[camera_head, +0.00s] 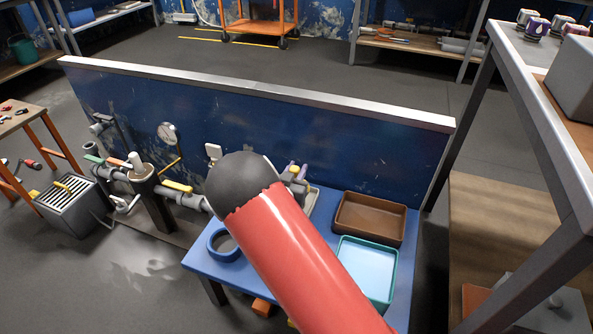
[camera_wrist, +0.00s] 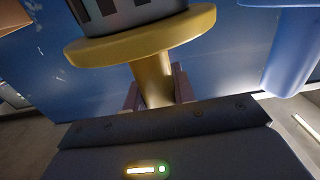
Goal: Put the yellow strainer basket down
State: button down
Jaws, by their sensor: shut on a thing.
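The yellow strainer basket (camera_wrist: 153,60) fills the upper middle of the wrist view. It shows a wide yellow flange, a yellow stem and a grey slotted body cut off by the top edge. My gripper (camera_wrist: 157,88) is shut on the stem, with a finger on either side. In the head view my gripper (camera_head: 297,178) is partly hidden behind my dark wrist joint, above the back of the blue bench (camera_head: 208,262). The basket cannot be made out clearly there. Whether its body touches anything below is hidden.
A blue ring-shaped holder (camera_head: 212,252) stands at the bench's left. A brown tray (camera_head: 345,228) and a teal-rimmed tray (camera_head: 341,262) are at the right. A blue wall panel (camera_head: 330,140) rises behind. Pipework with a gauge (camera_head: 167,133) is left; a shelf (camera_head: 535,95) stands right.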

jog(key=shift+f+b, duration=0.2)
jog(key=shift+b, duration=0.1)
jog(key=c, duration=1.1)
grip_release()
jog(key=shift+r, duration=0.1)
jog(key=shift+c, duration=0.2)
jog(key=shift+r+p, duration=0.15)
jog(key=shift+p, duration=0.15)
jog(key=v, duration=1.2)
